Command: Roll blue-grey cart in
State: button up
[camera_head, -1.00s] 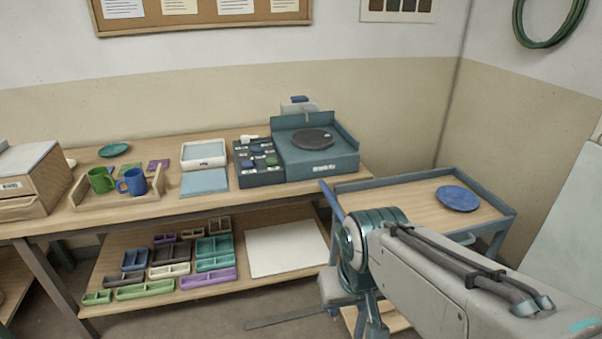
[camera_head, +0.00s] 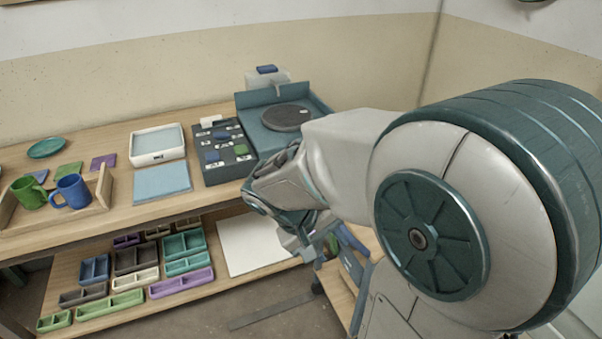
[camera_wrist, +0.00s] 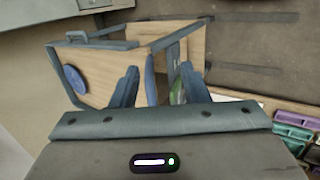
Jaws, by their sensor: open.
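The blue-grey cart (camera_wrist: 105,44) shows in the wrist view with a wooden top and a lower wooden board. A round blue plate (camera_wrist: 73,80) is on its top. In the head view my arm hides most of the cart, and only a strip of it (camera_head: 353,264) shows below the arm. My gripper (camera_wrist: 158,82) is open, with its two fingers spread and pointing toward the cart. In the head view my gripper is low in front of the bench's right end, partly hidden by my arm. Whether it touches the cart I cannot tell.
A wooden bench (camera_head: 110,215) stands left of the cart, holding mugs, a tray, a button box (camera_head: 222,150) and a teal wheel unit (camera_head: 262,138). Its lower shelf holds several small bins and a white board (camera_head: 250,245). Some bare floor shows in front.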

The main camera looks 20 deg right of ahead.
jog(key=w+a+f+n+t+h+b, duration=0.15)
jog(key=w+f+t+h, duration=0.25)
jog(key=w, duration=0.4)
jog(key=w+f+n+t+h+b, duration=0.1)
jog(key=w+f+n+t+h, duration=0.25)
jog(key=w, duration=0.55)
jog(key=p+x, duration=0.1)
jog(key=x, duration=1.2)
jog(key=shift+d+r+m+h, duration=0.2)
jog(key=shift+m+h, duration=0.15)
jog(key=shift+m, duration=0.05)
grip_shut()
